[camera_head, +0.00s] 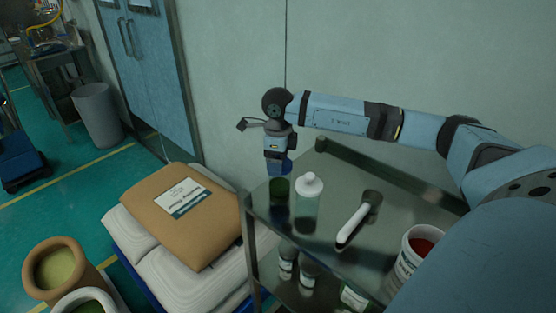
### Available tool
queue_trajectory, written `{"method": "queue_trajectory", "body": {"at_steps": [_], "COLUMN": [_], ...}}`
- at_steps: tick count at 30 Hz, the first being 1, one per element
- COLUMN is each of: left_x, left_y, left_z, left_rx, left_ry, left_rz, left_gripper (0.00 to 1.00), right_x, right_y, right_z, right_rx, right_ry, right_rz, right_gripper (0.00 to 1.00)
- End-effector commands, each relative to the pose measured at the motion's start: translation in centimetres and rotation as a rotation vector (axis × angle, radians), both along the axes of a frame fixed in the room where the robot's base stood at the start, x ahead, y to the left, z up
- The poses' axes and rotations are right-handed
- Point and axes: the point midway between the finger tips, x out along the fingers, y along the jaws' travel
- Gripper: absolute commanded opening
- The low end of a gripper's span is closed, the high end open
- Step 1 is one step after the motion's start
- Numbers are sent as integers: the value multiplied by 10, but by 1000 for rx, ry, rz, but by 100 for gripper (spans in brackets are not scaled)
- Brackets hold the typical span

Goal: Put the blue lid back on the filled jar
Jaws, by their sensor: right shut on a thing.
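My right gripper (280,160) points down over the back left corner of the metal cart and is shut on the blue lid (280,169). A small jar with dark green contents (279,194) stands upright on the cart's top shelf, directly below the lid in the picture. The lid looks close to the jar's mouth; I cannot tell whether they touch. The gripper's fingertips are small and partly hidden by the lid. My left gripper is not in view.
A white-handled tool (353,225) lies farther right, and a white tub with red contents (411,252) stands near the front. The cart's top shelf (398,203) has bare room between them. Stacked sacks (180,213) lie left.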

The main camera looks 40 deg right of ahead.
Motion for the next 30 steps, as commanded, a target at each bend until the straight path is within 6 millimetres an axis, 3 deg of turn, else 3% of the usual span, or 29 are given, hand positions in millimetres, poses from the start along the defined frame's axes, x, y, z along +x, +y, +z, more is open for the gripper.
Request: {"method": "queue_trajectory", "body": {"at_steps": [10,11,14,30], "left_x": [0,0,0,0], "left_y": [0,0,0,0], "left_z": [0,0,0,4], "left_rx": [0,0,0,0], "left_ry": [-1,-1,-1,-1], "left_rz": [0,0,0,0], "left_gripper": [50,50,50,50], "right_x": [0,0,0,0], "right_y": [0,0,0,0], "right_z": [0,0,0,7], "right_rx": [0,0,0,0], "right_ry": [0,0,0,0], "right_rz": [0,0,0,0], "right_gripper": [50,78,100,100]}}
